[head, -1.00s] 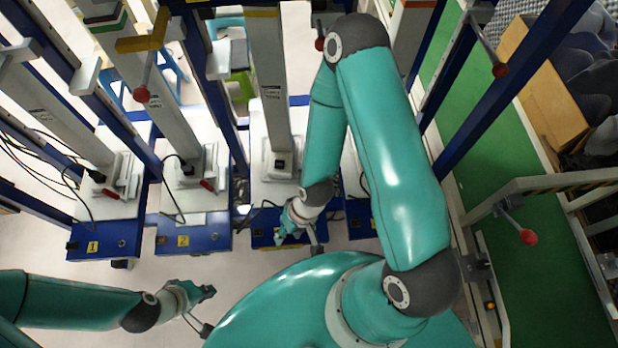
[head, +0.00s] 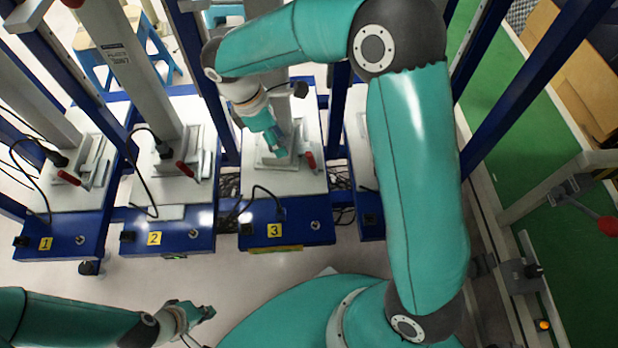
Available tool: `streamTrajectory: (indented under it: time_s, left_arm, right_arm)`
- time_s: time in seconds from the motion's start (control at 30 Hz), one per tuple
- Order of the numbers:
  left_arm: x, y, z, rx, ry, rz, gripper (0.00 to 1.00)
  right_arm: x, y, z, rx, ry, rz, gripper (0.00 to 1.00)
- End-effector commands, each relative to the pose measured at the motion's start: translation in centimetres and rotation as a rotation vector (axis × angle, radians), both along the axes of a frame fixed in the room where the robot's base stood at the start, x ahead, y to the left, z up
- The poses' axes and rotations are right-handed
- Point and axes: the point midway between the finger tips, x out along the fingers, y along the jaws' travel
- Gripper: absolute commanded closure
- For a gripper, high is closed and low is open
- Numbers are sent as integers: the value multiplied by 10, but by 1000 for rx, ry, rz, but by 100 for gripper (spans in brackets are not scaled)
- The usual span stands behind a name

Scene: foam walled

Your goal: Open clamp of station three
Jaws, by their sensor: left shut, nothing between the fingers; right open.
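Station three (head: 288,232) is a blue-fronted unit with a white top and a yellow label "3". Its red clamp handle (head: 311,160) shows at the right side of the grey fixture on that top. My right gripper (head: 277,146) hangs over the fixture of station three, to the left of the red handle and apart from it in the picture. It is open and holds nothing visible. It and my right arm hide part of the fixture and post. My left gripper (head: 204,313) is low at the left, in front of the stations, shut and empty.
Station one (head: 62,234) and station two (head: 178,236) stand to the left, each with its own red handle. A further blue unit is partly hidden behind my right arm. Blue uprights (head: 488,122) rise around the stations. The floor (head: 130,285) in front is clear.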

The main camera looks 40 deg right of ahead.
Motion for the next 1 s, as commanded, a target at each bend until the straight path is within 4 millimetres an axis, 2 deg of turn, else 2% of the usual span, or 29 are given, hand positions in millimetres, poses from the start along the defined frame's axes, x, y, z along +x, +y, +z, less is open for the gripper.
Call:
streamTrajectory:
  time_s: [0.03, 0.1, 0.2, 0.33, 0.47, 0.8, 1.0]
  left_arm:
    - [0, 0, -17, 0, -1, 0, 100]
    - [0, 0, -22, 0, -1, 0, 100]
    - [0, 0, -26, 0, -1, 0, 100]
    - [0, 0, -29, 0, -1, -1, 100]
    - [0, 0, -36, 0, -1, -1, 100]
    - [0, 0, -61, 0, -1, 0, 100]
    - [0, 0, -73, 0, -1, 0, 100]
  right_arm:
    - [3, -6, 3, -34, -1, 25, 56]
    - [4, -13, 17, -71, 8, 48, 56]
    - [3, -19, 25, -101, 18, 63, 56]
    - [0, -25, 20, -108, 24, 66, 56]
    - [-3, -31, 1, -107, 26, 64, 56]
    - [-16, -57, -68, -106, 28, 63, 56]
    - [-23, -70, -102, -105, 28, 62, 56]
